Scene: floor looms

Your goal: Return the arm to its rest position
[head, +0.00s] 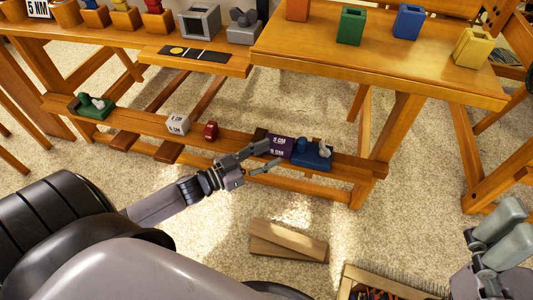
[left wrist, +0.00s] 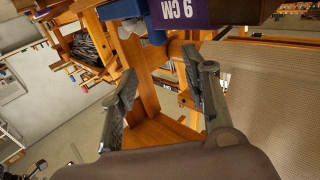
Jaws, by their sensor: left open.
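My left gripper (head: 273,156) is open, and nothing is held between its fingers. It is at the front of the low wooden beam (head: 235,140), close to a purple block marked in CM (head: 281,147). In the left wrist view the two dark fingers (left wrist: 165,92) stand wide apart, and the purple block (left wrist: 185,14) is at the top, outside them. Whether a finger touches the block I cannot tell.
The beam also carries a green piece (head: 93,105), a white block (head: 178,124) and a small red piece (head: 211,130). The wooden table (head: 385,65) above holds coloured containers. Wooden boards (head: 287,241) lie on the carpet, left of a wooden frame (head: 385,283).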

